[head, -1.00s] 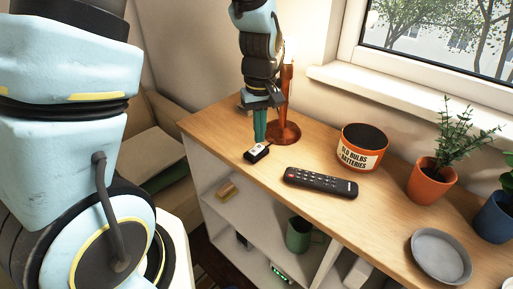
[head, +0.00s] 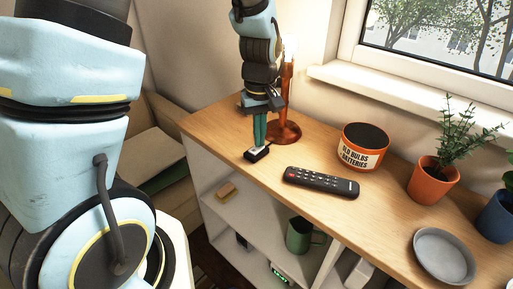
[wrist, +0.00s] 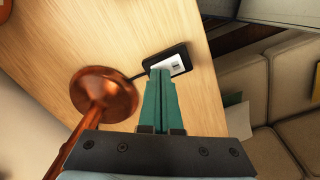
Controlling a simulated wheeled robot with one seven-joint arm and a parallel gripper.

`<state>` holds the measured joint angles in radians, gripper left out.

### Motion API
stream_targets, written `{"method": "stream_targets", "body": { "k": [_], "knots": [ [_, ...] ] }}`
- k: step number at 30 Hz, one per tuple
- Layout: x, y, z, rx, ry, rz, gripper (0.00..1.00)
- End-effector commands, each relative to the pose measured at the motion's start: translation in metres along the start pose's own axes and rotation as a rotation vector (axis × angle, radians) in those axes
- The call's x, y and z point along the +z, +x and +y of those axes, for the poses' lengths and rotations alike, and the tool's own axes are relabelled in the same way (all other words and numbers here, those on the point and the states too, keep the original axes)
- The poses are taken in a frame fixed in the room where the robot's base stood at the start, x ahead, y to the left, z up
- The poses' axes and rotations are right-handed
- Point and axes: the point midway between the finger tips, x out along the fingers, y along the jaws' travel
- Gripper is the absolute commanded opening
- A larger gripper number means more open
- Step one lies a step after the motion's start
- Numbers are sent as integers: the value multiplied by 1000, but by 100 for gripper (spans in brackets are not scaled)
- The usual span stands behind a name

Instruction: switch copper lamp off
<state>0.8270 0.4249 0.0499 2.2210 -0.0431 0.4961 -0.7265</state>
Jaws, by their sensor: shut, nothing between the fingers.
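The copper lamp (head: 284,132) stands on the wooden top near the wall, partly hidden by my arm in the head view. Its bulb area glows at the top. In the wrist view its round base (wrist: 104,92) is at the left. A small black switch box (head: 257,154) with a white face lies in front of the lamp; a cord joins them in the wrist view, where the box (wrist: 170,62) is just beyond my fingertips. My gripper (head: 260,144) is shut and empty, pointing down, its green fingertips at the box. I cannot tell whether they touch it.
A black remote (head: 321,182) lies right of the switch box. An orange tin (head: 362,150), a potted plant (head: 432,180) and a grey dish (head: 442,255) stand further right. The cabinet top (head: 215,118) ends close to the box, with open shelves below.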

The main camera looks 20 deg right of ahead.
Motion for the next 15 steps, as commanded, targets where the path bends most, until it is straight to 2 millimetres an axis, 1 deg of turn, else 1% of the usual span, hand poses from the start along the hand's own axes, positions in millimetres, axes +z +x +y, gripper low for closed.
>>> {"method": "stream_targets", "body": {
  "k": [8,11,15],
  "knots": [
    [0,3,0,-1,0,-1,0],
    [0,1,0,-1,0,-1,0],
    [0,-9,0,-1,0,-1,0]
  ]
}}
